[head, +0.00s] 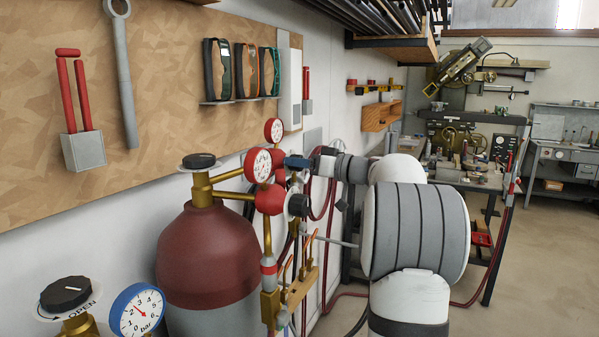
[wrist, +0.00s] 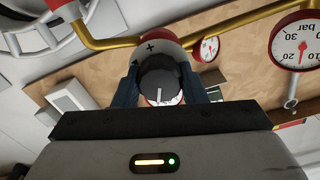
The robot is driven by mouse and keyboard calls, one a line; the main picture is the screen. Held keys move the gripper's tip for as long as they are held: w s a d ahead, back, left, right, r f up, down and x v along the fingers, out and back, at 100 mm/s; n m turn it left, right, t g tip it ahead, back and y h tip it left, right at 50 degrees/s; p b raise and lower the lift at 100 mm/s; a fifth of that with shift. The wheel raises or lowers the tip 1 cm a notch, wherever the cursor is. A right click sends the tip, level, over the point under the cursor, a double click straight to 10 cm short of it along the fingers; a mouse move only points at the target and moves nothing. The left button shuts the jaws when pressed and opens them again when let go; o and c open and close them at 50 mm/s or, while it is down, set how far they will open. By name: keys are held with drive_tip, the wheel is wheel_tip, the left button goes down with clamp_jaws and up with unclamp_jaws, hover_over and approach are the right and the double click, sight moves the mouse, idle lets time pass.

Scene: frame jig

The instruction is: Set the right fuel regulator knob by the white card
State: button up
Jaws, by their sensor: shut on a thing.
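My gripper (head: 297,162) is at the red-bodied regulators beside the dark red cylinder (head: 208,250). In the wrist view its two dark blue fingers (wrist: 166,92) are shut on a black ribbed knob (wrist: 158,78), one finger on each side. The knob has a white pointer line toward the bottom of that picture. Behind it is a pale disc with a plus mark. In the head view the fingers hide the held knob. Another black knob (head: 298,205) shows free just below.
Round gauges (head: 262,165) and brass pipes crowd the gripper; a large gauge (wrist: 298,42) is at right in the wrist view. A blue-rimmed gauge (head: 138,311) and an OPEN-marked knob (head: 66,294) stand front left. Hoses hang below. The floor at right is clear.

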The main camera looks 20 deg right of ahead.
drive_tip(key=m+b, duration=0.1)
drive_tip(key=m, duration=0.3)
drive_tip(key=shift+m, duration=0.3)
drive_tip(key=m, duration=0.4)
drive_tip(key=shift+m, duration=0.3)
drive_tip(key=m+p, duration=0.2)
drive_tip(key=m, duration=0.2)
drive_tip(key=shift+d+m, duration=0.1)
drive_tip(key=shift+m, duration=0.2)
drive_tip(key=shift+m+p, duration=1.2)
drive_tip(key=shift+m, duration=1)
drive_tip(key=shift+f, duration=0.1)
drive_tip(key=o, duration=1)
drive_tip(key=shift+w, duration=0.1)
